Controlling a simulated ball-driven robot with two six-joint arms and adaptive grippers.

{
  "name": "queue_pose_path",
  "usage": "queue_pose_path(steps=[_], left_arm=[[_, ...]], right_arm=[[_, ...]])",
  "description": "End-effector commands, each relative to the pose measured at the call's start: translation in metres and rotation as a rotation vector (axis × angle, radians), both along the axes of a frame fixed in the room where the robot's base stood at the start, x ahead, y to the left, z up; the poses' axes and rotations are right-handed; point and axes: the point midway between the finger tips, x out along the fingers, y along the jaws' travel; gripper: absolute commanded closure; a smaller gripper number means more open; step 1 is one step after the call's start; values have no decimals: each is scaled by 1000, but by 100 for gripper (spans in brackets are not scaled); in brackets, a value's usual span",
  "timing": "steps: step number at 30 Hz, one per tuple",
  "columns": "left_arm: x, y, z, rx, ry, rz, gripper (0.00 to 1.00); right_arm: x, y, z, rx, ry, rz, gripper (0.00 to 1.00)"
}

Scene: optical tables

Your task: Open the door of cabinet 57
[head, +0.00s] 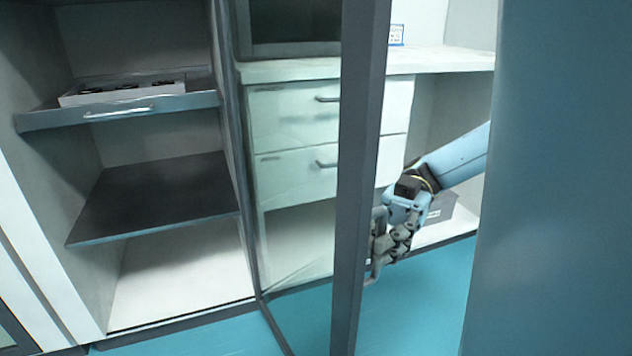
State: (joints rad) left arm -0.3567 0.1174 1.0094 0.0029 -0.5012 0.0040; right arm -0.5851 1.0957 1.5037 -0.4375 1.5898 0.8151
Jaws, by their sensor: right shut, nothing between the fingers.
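A glass door with a dark frame (359,120) stands swung out toward me from the open cabinet (190,145) at the left. No number for cabinet 57 can be read. A curved grey handle (374,273) shows on the right side of the door's outer frame post. My right gripper (382,247) is on that side too, right by the handle, with its fingers shut and nothing held between them. Whether it touches the handle or the door I cannot tell. My left gripper is not in view.
Inside the open cabinet are a pulled-out drawer (120,112) with a white tray and a dark shelf (155,195). Behind the glass stand white drawers (295,115) with a counter above. A grey box (441,207) sits low behind my right arm. The blue floor (420,300) is clear.

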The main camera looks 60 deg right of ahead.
Motion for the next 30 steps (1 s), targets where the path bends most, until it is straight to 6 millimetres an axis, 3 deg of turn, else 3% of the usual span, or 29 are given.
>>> queue_pose_path(steps=[13, 21, 30], left_arm=[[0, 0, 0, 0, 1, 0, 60], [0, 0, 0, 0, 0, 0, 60], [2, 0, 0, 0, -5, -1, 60]], right_arm=[[1, -3, 0, -1, -1, -5, 100], [0, -2, 0, 0, -1, -4, 66], [0, -5, 0, -1, -1, -3, 66]])
